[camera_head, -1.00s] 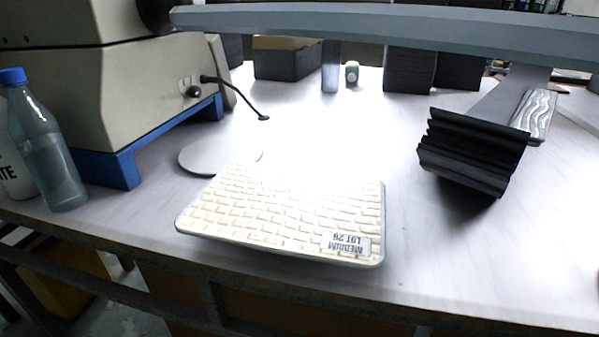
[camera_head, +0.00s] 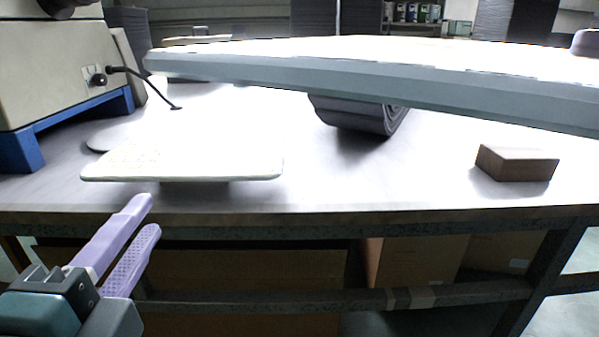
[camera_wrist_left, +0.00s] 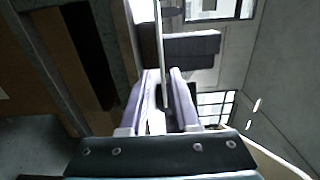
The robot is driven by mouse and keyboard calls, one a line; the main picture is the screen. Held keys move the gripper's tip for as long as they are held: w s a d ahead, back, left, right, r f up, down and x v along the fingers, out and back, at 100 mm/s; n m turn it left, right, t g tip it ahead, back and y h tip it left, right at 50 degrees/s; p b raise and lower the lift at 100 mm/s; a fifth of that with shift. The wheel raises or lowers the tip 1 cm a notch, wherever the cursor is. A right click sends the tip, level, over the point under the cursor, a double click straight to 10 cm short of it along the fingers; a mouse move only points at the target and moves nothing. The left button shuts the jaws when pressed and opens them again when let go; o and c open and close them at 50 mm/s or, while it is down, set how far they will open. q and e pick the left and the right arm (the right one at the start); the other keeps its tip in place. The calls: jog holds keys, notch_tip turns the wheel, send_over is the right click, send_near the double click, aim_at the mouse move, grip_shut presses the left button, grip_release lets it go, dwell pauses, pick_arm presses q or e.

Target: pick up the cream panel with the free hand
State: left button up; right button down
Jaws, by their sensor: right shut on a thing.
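The cream panel (camera_head: 190,167) lies flat on the left of the table in the head view, seen at a low angle and washed out by glare. It sits slightly raised, with a dark support or shadow under its front edge. My left gripper (camera_head: 146,214) has lilac fingers and is just in front of the panel's near edge, a little lower. Its fingers stand apart with a gap. In the left wrist view the gripper (camera_wrist_left: 162,85) shows a thin pale edge (camera_wrist_left: 160,50) in line with its gap; contact cannot be told. My right gripper is not in view.
A large pale slab with a grey-blue edge (camera_head: 330,80) spans the upper head view, above the table. A beige machine on a blue base (camera_head: 75,120) stands at the left. A dark ribbed roll (camera_head: 360,115) and a brown block (camera_head: 515,164) are further right. The table's front edge (camera_head: 350,218) is close.

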aim_at(172, 179)
pick_arm(q)
jog(key=w, duration=0.7)
jog(key=shift+w+d, duration=0.1)
jog(key=shift+w, duration=0.95)
jog(key=shift+c, duration=0.6)
grip_shut()
jog(key=shift+r, duration=0.1)
